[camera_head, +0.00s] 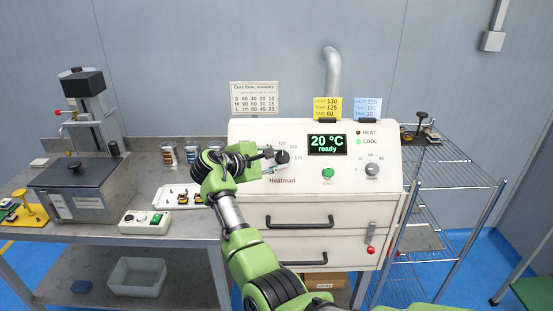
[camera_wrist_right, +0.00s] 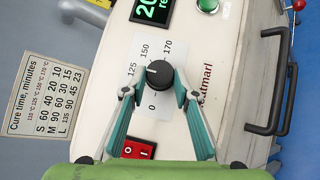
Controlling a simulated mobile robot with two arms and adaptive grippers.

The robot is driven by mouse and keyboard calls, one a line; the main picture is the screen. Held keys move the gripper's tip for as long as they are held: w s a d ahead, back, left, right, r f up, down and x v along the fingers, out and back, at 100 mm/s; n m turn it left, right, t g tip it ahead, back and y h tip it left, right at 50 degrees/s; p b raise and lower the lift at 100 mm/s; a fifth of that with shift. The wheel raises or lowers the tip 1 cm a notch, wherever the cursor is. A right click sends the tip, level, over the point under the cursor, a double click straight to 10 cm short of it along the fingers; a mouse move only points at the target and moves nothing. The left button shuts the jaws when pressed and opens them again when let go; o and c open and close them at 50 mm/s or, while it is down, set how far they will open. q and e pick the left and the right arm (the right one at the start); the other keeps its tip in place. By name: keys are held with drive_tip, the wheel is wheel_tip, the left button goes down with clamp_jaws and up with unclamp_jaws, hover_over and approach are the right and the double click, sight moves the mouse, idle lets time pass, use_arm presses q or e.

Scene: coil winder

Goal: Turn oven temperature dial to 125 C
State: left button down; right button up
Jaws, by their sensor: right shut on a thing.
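The black temperature dial (camera_wrist_right: 160,74) sits on the oven's white front panel, with 125, 150, 170 and 0 printed around it. In the right wrist view its white pointer mark points left, towards the 125 label. My right gripper (camera_wrist_right: 159,96) is shut on the dial, one fingertip on each side. In the head view the gripper (camera_head: 270,153) reaches the dial (camera_head: 282,157) from the left and partly hides its scale. The oven (camera_head: 235,130) display (camera_head: 327,144) reads 20 °C, ready. My left gripper is not in view.
A second knob (camera_head: 371,170), a green button (camera_head: 328,173) and two drawer handles (camera_head: 300,222) are on the oven front. A red switch (camera_wrist_right: 137,148) lies close to the gripper. A cure-time chart (camera_head: 254,97) and yellow card (camera_head: 327,108) stand above.

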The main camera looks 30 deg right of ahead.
drive_tip(key=o, duration=1.1)
drive_tip(key=v, duration=0.7)
drive_tip(key=shift+a, duration=0.2)
